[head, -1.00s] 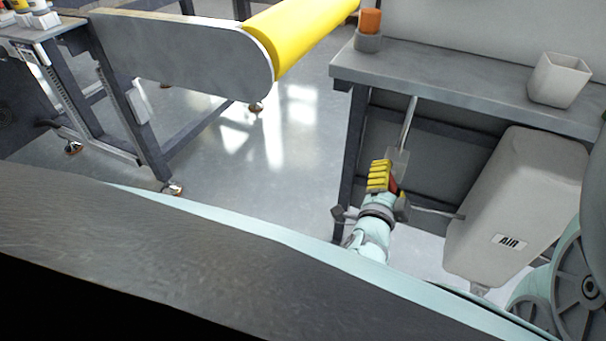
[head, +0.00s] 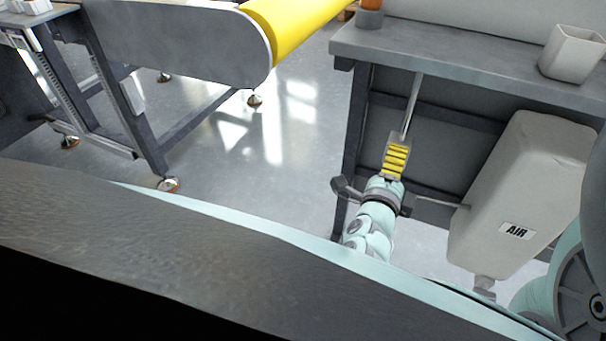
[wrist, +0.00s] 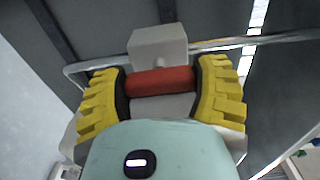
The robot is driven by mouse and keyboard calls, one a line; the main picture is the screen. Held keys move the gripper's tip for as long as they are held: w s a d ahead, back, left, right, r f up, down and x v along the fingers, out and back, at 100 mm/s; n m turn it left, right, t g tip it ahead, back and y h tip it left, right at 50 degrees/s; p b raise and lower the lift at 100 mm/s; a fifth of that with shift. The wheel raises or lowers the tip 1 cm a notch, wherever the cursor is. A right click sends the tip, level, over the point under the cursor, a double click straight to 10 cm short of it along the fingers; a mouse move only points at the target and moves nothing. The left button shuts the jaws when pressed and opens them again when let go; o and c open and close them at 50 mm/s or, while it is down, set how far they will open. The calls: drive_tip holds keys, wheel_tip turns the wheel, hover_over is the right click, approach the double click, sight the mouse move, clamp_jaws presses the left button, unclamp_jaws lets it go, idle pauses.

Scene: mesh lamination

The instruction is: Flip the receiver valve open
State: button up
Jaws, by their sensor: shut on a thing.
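The red valve handle (wrist: 160,81) lies crosswise between the yellow ribbed fingers of my gripper (wrist: 162,88) in the wrist view, with a finger at each end of it. The grey valve block (wrist: 158,47) sits just beyond the handle. In the head view my gripper (head: 396,160) is under the bench, at the foot of a thin vertical pipe (head: 411,105), and the red handle is hidden there. The grey air receiver (head: 520,195), labelled AIR, stands to the right of my gripper.
The grey bench (head: 470,70) overhangs my gripper, with a white square cup (head: 572,54) on top. A bench leg (head: 352,130) stands just left. A machine with a yellow roller (head: 305,35) is at upper left. Open floor (head: 250,150) lies between.

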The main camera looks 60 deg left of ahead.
idle(0.3)
drive_tip(key=o, duration=1.2)
drive_tip(key=shift+s, duration=0.15)
drive_tip(key=v, duration=1.2)
drive_tip(key=shift+a, duration=0.1)
drive_tip(key=shift+r, duration=0.1)
